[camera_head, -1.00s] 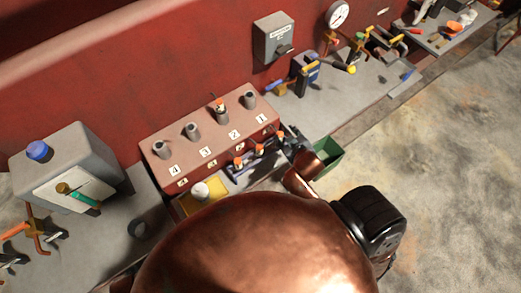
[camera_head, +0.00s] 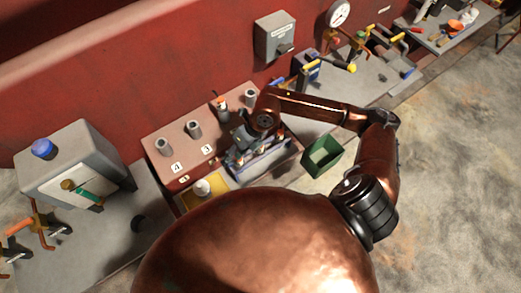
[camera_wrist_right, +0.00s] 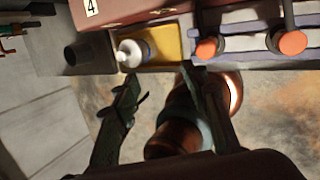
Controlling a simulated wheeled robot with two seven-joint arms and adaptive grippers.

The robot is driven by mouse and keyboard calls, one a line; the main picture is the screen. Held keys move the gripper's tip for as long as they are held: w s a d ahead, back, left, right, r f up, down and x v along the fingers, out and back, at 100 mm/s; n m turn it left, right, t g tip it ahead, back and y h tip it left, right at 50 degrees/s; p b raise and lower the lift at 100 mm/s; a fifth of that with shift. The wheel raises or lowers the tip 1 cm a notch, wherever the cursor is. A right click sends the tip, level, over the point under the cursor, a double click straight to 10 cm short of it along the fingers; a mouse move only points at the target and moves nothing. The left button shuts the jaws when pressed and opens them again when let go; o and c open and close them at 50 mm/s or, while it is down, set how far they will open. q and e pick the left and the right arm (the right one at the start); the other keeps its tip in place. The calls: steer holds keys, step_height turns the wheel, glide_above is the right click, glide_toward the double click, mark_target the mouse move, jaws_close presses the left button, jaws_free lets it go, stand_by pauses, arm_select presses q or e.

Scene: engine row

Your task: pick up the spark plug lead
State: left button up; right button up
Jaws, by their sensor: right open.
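Spark plug leads with orange ends stand in a blue-grey rack (camera_head: 262,168) in front of the red engine block, partly hidden by my right arm. In the right wrist view, two leads show: one orange end (camera_wrist_right: 207,48) and another with a dark stem (camera_wrist_right: 292,42). My right gripper (camera_head: 240,138) is over the block's front edge and the rack in the head view. In the wrist view its fingers (camera_wrist_right: 160,80) are apart with nothing between them, below and left of the orange ends. My left gripper is not in view.
The engine block (camera_head: 185,152) has several grey tubes on top. A yellow tray (camera_head: 217,184) with a white bottle (camera_head: 202,188) lies left of the rack. A green bin (camera_head: 322,155) stands right of it. A grey box (camera_head: 75,165) stands at the left.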

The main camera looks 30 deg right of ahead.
mark_target(260, 152)
steer(key=w+d+f+h, duration=0.1)
steer(key=d, duration=0.3)
steer(key=d+f+h, duration=0.1)
steer(key=d+h, duration=0.1)
steer(key=d, duration=0.2)
steer(key=w+d+f+h, duration=0.1)
steer(key=d+f+h, duration=0.1)
steer(key=d, duration=0.3)
steer(key=shift+w+d+m+p, duration=0.1)
steer(key=shift+w+m+p, duration=0.2)
steer(key=shift+w+m, duration=0.1)
steer(key=f, duration=0.2)
steer(key=f+p, duration=0.1)
steer(key=f, duration=0.1)
steer(key=shift+w+d+p, duration=0.1)
steer(key=shift+w+p, duration=0.1)
steer(key=shift+p, duration=0.1)
steer(key=shift+w+f, duration=0.1)
steer(key=shift+f, duration=0.55)
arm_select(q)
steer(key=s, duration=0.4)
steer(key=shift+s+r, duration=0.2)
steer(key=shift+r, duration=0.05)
arm_select(e)
steer(key=shift+c, duration=0.6)
jaws_close()
